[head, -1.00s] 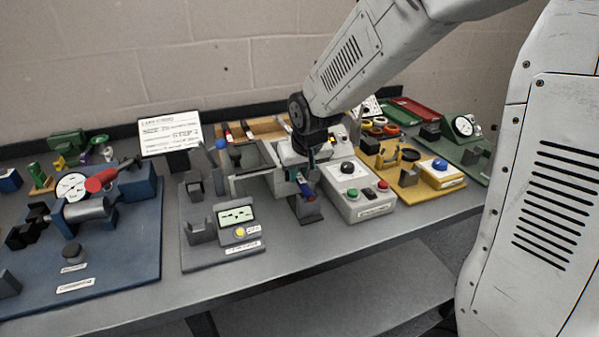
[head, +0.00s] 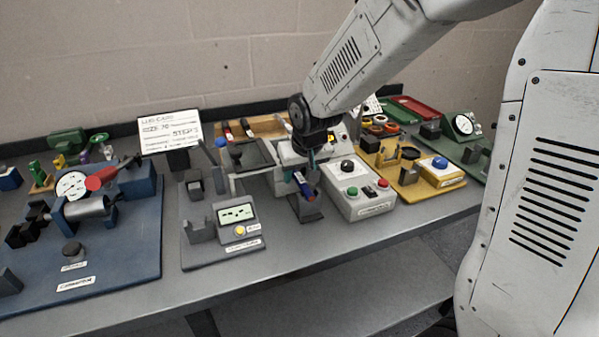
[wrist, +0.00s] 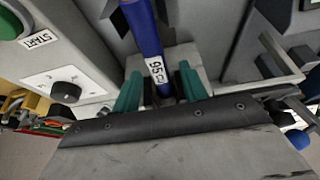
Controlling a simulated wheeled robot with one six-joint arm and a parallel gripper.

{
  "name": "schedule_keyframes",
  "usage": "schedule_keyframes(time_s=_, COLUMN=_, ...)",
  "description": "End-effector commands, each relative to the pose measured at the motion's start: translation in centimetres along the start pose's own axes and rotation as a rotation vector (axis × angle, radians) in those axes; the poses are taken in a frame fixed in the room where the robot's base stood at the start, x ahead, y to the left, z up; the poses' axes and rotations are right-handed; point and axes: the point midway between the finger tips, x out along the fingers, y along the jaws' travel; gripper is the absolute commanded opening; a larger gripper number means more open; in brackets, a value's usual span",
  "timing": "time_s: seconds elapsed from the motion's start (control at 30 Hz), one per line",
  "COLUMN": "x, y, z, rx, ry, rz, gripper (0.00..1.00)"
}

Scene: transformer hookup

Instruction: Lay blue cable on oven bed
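The blue cable (head: 304,186) is a short, thick blue piece. In the wrist view it (wrist: 146,40) carries a white label reading 95. My gripper (head: 300,172) points down at the bench's middle, with the cable at its tips. In the wrist view the teal fingers of my gripper (wrist: 160,92) stand on both sides of the cable and appear shut on it. A grey oven-like control box (head: 358,200) with a black dial and green and red buttons is just right of the cable. The bed surface is largely hidden behind my gripper, so I cannot identify it clearly.
A dark stand (head: 308,211) is below the cable. A grey fixture with a display (head: 237,213) is to the left, and a blue board (head: 130,255) is further left. A yellow board (head: 415,188) is right of the control box. The bench's front strip is clear.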

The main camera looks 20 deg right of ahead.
Motion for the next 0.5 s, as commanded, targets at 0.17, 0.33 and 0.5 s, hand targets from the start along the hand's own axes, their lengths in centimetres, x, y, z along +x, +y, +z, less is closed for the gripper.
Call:
schedule_keyframes(time_s=0.17, x=0.0, y=0.0, z=0.0, rx=0.000, ry=-0.001, rz=0.000, gripper=0.43)
schedule_keyframes(time_s=0.33, x=-0.9, y=0.0, z=-0.4, rx=0.000, ry=0.001, rz=0.000, gripper=0.43)
schedule_keyframes(time_s=0.5, x=-2.2, y=0.0, z=-0.9, rx=0.000, ry=0.001, rz=0.000, gripper=0.43)
